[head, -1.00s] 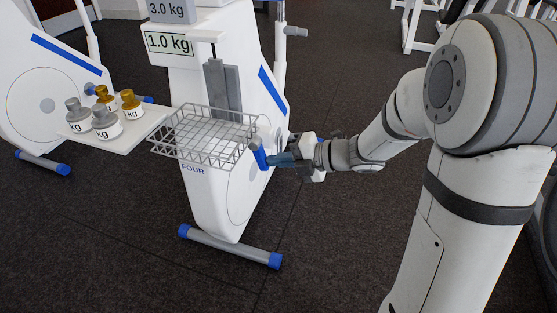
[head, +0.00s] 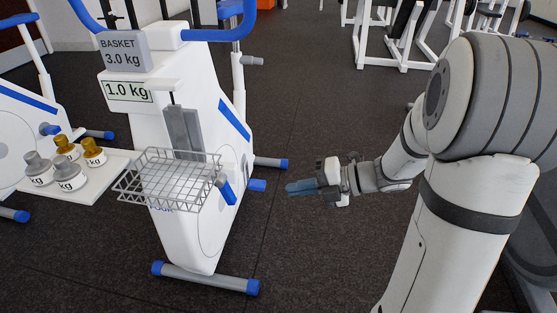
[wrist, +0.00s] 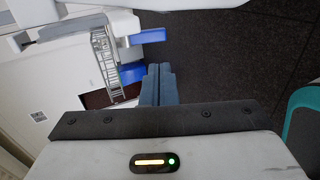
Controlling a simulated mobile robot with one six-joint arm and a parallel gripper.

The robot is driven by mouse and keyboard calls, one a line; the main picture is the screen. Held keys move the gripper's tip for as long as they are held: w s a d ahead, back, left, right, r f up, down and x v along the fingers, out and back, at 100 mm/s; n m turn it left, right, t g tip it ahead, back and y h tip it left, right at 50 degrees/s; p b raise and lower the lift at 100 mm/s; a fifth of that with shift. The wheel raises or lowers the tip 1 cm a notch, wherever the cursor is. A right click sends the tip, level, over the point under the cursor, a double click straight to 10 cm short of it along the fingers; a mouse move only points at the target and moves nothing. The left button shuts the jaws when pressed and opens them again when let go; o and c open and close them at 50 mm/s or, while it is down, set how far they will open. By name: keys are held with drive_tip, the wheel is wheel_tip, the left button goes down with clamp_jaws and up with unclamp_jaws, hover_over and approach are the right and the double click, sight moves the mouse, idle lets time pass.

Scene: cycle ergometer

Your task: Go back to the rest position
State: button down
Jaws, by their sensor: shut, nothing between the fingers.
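My gripper (head: 303,187) is shut and empty, held out in front of the ergometer's right side. In the wrist view its blue-grey fingers (wrist: 158,86) are together with nothing between them. The white cycle ergometer (head: 222,160) stands to the left, apart from the gripper. Its wire basket (head: 172,180) is empty; part of it also shows in the wrist view (wrist: 106,62). A blue-ended pedal (head: 226,188) lies between the basket and my gripper. The display (head: 130,91) reads 1.0 kg and the sign (head: 123,50) above reads BASKET 3.0 kg.
A white shelf (head: 100,190) left of the basket carries several silver and gold weights (head: 69,170). Another ergometer (head: 22,115) stands at the far left. White-framed gym equipment (head: 400,50) stands at the back. Dark floor is clear behind and below my gripper.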

drive_tip(key=w+d+r+m+t+h+p, duration=0.4)
drive_tip(key=w+r+m+t+h+p, duration=0.25)
drive_tip(key=w+r+m+p, duration=0.35)
drive_tip(key=s+d+r+m+t+h+p, duration=0.1)
drive_tip(key=s+d+r+m+h+p, duration=0.3)
drive_tip(key=d+r+m+h, duration=0.4)
drive_tip(key=s+a+r+m+g+p, duration=0.2)
drive_tip(key=s+m+g+p, duration=0.1)
drive_tip(key=s+m, duration=0.2)
drive_tip(key=s+a+r+m+g+y+p, duration=0.1)
drive_tip(key=s+a+r+m+g+p, duration=0.1)
drive_tip(key=s+m, duration=0.3)
drive_tip(key=s+a+r+m+g+p, duration=0.2)
drive_tip(key=s+r+m+g+p, duration=0.1)
drive_tip(key=s, duration=0.7)
drive_tip(key=shift+s+a+r+m+g+p, duration=0.25)
drive_tip(key=shift+s+r+m+g+p, duration=0.15)
drive_tip(key=shift+m+p, duration=0.5)
drive_tip(key=shift+y, duration=0.25)
